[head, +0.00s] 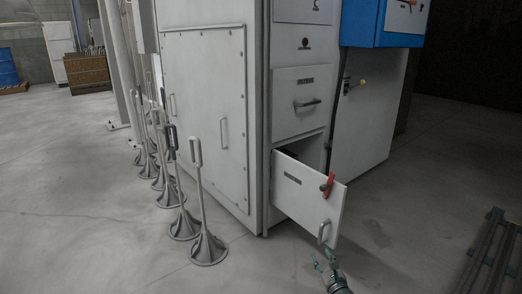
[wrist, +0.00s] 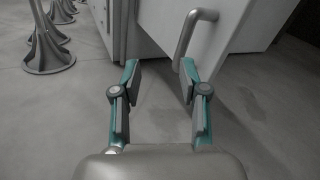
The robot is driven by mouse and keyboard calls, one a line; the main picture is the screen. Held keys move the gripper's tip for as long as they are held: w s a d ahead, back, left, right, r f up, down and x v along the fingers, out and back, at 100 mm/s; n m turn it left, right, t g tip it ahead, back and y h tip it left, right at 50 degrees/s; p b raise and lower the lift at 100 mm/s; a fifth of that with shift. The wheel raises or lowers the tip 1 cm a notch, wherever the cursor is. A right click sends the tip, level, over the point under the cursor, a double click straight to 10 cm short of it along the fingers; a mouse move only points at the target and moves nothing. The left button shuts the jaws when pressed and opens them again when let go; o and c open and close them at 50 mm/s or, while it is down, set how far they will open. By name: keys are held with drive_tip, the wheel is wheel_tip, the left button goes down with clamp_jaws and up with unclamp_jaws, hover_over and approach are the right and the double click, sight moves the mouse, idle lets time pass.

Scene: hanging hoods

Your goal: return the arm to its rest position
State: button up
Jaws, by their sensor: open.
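My gripper (head: 324,262) is at the bottom right of the head view, just below the front of an open drawer. In the wrist view my gripper (wrist: 160,75) is open, its two teal-edged fingers spread apart with nothing between them. The drawer (head: 302,204) is pulled out from the bottom of the white cabinet and has a red lever on its front. Its grey handle (head: 323,232) is just above my fingers. In the wrist view the handle (wrist: 188,38) shows beyond the fingertips, and I see no grip on it.
Several grey stands with cone bases (head: 208,248) stand left of the white cabinet (head: 205,105). A closed drawer (head: 298,100) is above the open one. A blue box (head: 385,22) is at the upper right, and dark rails (head: 487,255) lie at the right. Floor in front is clear.

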drive_tip(key=s+a+f+n+g+y+p, duration=0.3)
drive_tip(key=s+a+n+g+y, duration=0.15)
drive_tip(key=a+n, duration=0.45)
drive_tip(key=s+a+f+n+g+p, duration=0.2)
drive_tip(key=s+a+n+g+p, duration=0.1)
drive_tip(key=s+n+g+p, duration=0.5)
drive_tip(key=s+a+f+n+g+p, duration=0.2)
drive_tip(key=s+a+n+g+p, duration=0.15)
drive_tip(key=s+n+p, duration=0.45)
drive_tip(key=s+d+r+n+g+h+p, duration=0.2)
drive_tip(key=s+r+g+p, duration=0.15)
drive_tip(key=s+p, duration=0.4)
drive_tip(key=s+d+r+n+g+h+p, duration=0.2)
drive_tip(key=s+r+p, duration=0.35)
drive_tip(key=s, duration=0.25)
drive_tip(key=s+d+r+n+g+h+p, duration=0.2)
drive_tip(key=s+d+r+g+p, duration=0.15)
drive_tip(key=s+p, duration=0.4)
drive_tip(key=s+a+r+h+p, duration=0.1)
drive_tip(key=s+r+p, duration=0.3)
drive_tip(key=r+p, duration=0.4)
drive_tip(key=shift+s+a+n+p, duration=0.15)
drive_tip(key=shift+s+n+p, duration=0.2)
drive_tip(key=shift+p, duration=0.2)
